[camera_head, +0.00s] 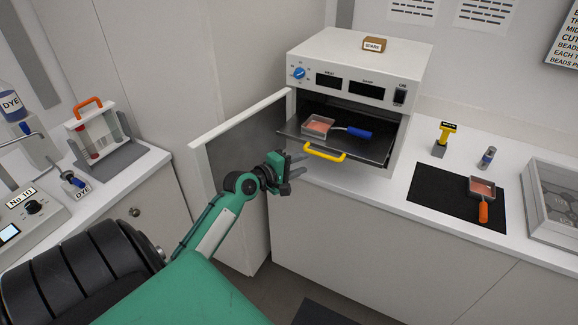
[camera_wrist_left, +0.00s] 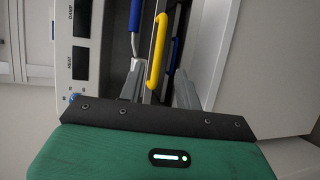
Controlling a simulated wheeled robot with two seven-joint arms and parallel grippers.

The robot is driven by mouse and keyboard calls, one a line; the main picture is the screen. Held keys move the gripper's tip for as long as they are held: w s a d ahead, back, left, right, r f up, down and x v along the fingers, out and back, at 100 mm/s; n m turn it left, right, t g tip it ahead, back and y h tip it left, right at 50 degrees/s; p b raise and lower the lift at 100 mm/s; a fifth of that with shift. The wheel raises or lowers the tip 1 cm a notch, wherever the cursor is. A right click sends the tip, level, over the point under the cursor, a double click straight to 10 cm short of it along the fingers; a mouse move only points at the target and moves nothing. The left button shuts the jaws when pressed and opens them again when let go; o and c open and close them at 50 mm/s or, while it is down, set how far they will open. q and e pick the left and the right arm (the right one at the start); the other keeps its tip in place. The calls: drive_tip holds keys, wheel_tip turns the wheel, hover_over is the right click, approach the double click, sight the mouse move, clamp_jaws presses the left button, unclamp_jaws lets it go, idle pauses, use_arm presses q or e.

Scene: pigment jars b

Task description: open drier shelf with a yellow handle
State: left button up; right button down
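The white drier (camera_head: 410,65) stands on the counter with its door (camera_head: 240,135) swung open to the left. Its dark shelf (camera_head: 375,150) has a yellow handle (camera_head: 325,153) on the front edge, and the shelf front appears to stick out slightly from the opening. A clear dish of reddish pigment (camera_head: 317,125) with a blue handle (camera_head: 359,132) rests on the shelf. My left gripper (camera_head: 297,163) is open, just left of the yellow handle. In the left wrist view, the yellow handle (camera_wrist_left: 157,50) shows ahead between the spread fingers (camera_wrist_left: 158,92); no contact shows. My right gripper is out of view.
The open door stands close beside my left arm. A black mat (camera_head: 440,200) with an orange-handled dish (camera_head: 483,195) lies on the right counter. A yellow-topped tool (camera_head: 446,135) and small jar (camera_head: 487,157) stand behind it. A labelled block (camera_head: 374,44) sits on the drier.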

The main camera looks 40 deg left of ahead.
use_arm(q)
drive_tip(key=shift+b+v, duration=0.4)
drive_tip(key=shift+v, duration=1.65)
wheel_tip(320, 180, down, 24)
drive_tip(key=s+m+g+y, duration=0.2)
drive_tip(key=g, duration=0.2)
drive_tip(key=s+d+f+m+g, duration=0.2)
drive_tip(key=s+f, duration=0.2)
drive_tip(key=f, duration=0.5)
drive_tip(key=s+d+f+m+g, duration=0.15)
drive_tip(key=s+f, duration=0.25)
drive_tip(key=f, duration=0.4)
drive_tip(key=s+d+f+m+g, duration=0.2)
drive_tip(key=s+d+f+m, duration=0.15)
drive_tip(key=s+f, duration=0.55)
drive_tip(key=s+d+f+m+g, duration=0.2)
drive_tip(key=s+d+f+m, duration=0.15)
drive_tip(key=s+f, duration=0.5)
drive_tip(key=s+d+f+m+g, duration=0.1)
drive_tip(key=s+d+f+m, duration=0.2)
drive_tip(key=s, duration=0.6)
drive_tip(key=s+d+f+m+g, duration=0.2)
drive_tip(key=s+d+f+m, duration=0.2)
drive_tip(key=s, duration=0.6)
drive_tip(key=shift+d+f, duration=0.35)
drive_tip(key=shift+w, duration=0.15)
